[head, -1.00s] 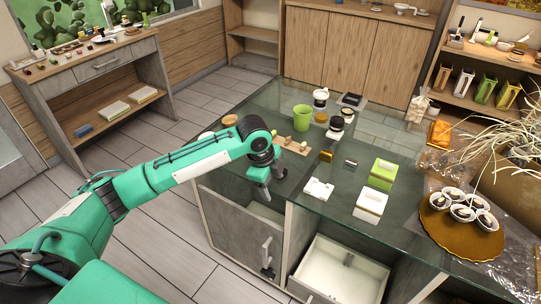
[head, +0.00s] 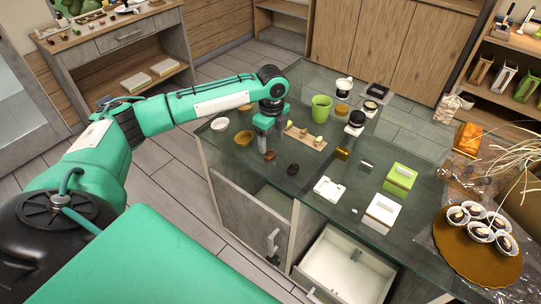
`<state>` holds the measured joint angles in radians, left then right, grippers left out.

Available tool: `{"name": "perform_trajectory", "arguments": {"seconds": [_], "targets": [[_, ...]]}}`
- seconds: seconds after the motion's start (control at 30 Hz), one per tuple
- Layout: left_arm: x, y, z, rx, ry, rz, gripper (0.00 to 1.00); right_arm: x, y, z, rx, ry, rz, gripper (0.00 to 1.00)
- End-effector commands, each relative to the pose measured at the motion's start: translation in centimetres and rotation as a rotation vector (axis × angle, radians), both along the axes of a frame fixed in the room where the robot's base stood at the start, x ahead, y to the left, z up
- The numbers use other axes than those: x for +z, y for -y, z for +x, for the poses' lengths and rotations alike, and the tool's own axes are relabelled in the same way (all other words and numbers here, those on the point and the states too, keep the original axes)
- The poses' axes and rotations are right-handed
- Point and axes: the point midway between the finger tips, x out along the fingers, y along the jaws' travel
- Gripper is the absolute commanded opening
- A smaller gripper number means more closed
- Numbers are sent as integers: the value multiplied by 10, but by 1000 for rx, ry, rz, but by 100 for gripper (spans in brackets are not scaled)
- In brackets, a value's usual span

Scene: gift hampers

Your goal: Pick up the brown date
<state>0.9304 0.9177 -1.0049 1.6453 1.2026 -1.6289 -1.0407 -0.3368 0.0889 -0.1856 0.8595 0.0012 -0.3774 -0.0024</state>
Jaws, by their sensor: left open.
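A small dark brown piece, which looks like the brown date (head: 293,169), lies on the glass tabletop near its front left edge. My left gripper (head: 272,146) is open and points down over the table, to the left of this piece and apart from it. A small dark shape at the tip of its nearer finger is too small to tell apart from the fingertip. My right gripper is not in view.
A board with small pale pieces (head: 306,138) and a green cup (head: 320,108) stand behind the gripper. A white bowl (head: 220,124) and a tan bowl (head: 243,138) are left. A drawer (head: 347,272) is open below.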

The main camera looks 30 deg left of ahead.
Motion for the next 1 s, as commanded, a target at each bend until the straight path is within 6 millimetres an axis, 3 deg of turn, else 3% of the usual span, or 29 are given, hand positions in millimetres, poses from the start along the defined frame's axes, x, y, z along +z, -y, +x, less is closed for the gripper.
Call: {"name": "perform_trajectory", "arguments": {"seconds": [0.17,0.5,0.77,0.97,1.0], "targets": [[-11,-1,-1,0,0,1,65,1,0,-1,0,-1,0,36],[-55,-3,-3,0,1,0,65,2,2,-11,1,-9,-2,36],[-58,-3,-3,-1,2,0,65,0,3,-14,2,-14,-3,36],[-58,-3,-3,0,2,0,29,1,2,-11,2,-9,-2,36],[-58,-3,-3,0,2,0,28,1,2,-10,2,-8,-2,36]]}}
